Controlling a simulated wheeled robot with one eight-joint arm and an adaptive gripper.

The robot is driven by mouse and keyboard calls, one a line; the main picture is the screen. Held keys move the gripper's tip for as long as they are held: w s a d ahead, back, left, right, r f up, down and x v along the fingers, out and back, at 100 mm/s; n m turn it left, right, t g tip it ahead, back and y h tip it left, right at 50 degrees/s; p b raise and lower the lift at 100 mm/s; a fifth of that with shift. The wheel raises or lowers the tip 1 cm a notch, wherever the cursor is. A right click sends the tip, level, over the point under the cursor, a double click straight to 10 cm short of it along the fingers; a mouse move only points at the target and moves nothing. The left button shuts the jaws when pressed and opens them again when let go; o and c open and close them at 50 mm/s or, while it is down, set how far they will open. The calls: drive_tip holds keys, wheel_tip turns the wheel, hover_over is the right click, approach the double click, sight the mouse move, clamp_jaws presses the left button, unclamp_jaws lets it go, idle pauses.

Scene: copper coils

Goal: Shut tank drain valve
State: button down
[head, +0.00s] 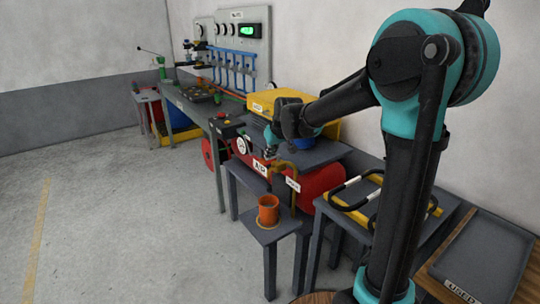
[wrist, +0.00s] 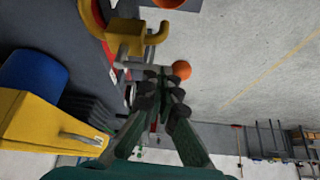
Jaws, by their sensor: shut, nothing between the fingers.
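The red tank (head: 318,183) lies under a grey bench, with a brass drain pipe (head: 284,168) curving from its front. In the wrist view the brass valve body and spout (wrist: 130,32) show beside the red tank edge (wrist: 92,18). A grey lever (wrist: 135,66) runs from the valve to an orange ball knob (wrist: 181,70). My gripper (head: 269,153) is by the valve. In the wrist view its fingertips (wrist: 160,82) are shut and empty, close to the lever; whether they touch it I cannot tell. The lever is hard to make out in the head view.
An orange cup (head: 268,211) stands on a small grey stool (head: 266,232) below the spout. A yellow box (head: 262,100) and a blue cylinder (wrist: 36,80) are close to my arm. A bench with yellow-black handles (head: 352,210) stands right. Floor at left is clear.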

drive_tip(key=shift+w+a+m, duration=0.15)
drive_tip(key=shift+a+m, duration=0.05)
drive_tip(key=shift+m, duration=0.2)
drive_tip(key=w+a+m+g+h, duration=0.1)
drive_tip(key=w+m+h, duration=0.5)
drive_tip(key=m, duration=0.8)
drive_tip(key=shift+w+h, duration=0.2)
drive_tip(key=shift+h, duration=0.5)
drive_tip(key=shift+s+d, duration=0.45)
drive_tip(key=shift+d, duration=0.2)
drive_tip(key=shift+r, duration=0.1)
